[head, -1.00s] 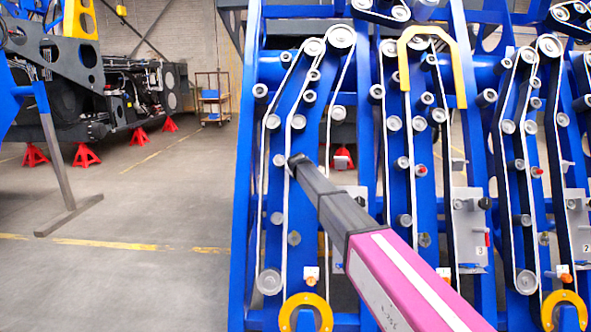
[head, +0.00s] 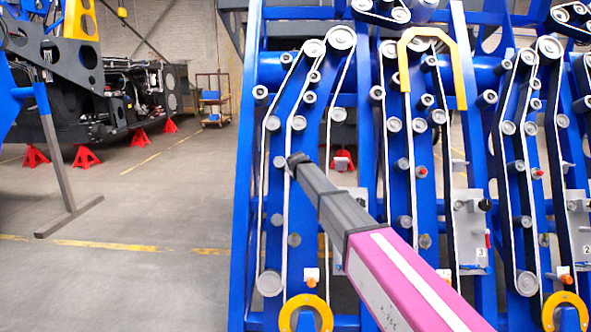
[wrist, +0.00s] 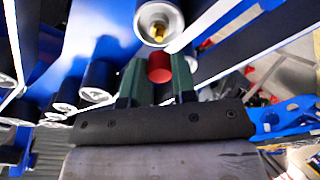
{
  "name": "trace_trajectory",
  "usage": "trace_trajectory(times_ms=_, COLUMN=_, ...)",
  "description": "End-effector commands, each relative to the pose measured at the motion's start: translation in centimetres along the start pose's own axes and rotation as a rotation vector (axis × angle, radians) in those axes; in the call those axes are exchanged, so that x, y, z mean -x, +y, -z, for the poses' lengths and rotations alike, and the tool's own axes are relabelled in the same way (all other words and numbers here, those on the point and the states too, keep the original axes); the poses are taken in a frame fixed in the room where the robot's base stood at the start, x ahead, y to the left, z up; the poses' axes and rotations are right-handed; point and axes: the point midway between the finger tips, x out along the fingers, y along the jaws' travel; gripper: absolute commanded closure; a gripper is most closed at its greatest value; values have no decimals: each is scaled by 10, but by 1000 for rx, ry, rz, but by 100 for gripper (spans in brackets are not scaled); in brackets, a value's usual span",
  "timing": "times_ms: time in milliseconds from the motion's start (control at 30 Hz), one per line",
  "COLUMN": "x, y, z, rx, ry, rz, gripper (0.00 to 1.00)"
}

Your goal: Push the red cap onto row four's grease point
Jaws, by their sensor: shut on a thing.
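In the wrist view, my gripper (wrist: 157,79) has its two dark green fingers closed on the red cap (wrist: 160,66), which sticks out past the fingertips. Just beyond the cap is a pale roller end (wrist: 158,22) with a brass-coloured fitting (wrist: 156,33) in its middle, which looks like the grease point. The cap appears just below the fitting and apart from it; the exact gap cannot be told. In the head view, my arm reaches to the leftmost belt row (head: 275,200). The cap is not visible there, and no row number shows on that row.
Rows to the right carry plates marked 3 (head: 478,252) and 2 (head: 577,245). A yellow bar (head: 404,70) juts out at the upper middle, and a yellow ring (head: 290,312) sits low on the left row. Rollers and belts crowd my gripper. Open floor (head: 130,280) lies left.

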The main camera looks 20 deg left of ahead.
Motion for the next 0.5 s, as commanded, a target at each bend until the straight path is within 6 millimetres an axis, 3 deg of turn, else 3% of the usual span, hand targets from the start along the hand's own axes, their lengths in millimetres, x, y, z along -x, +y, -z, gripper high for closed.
trace_trajectory(times_ms=500, x=-17, y=0, z=-1, rx=-10, ry=1, rz=-2, gripper=96)
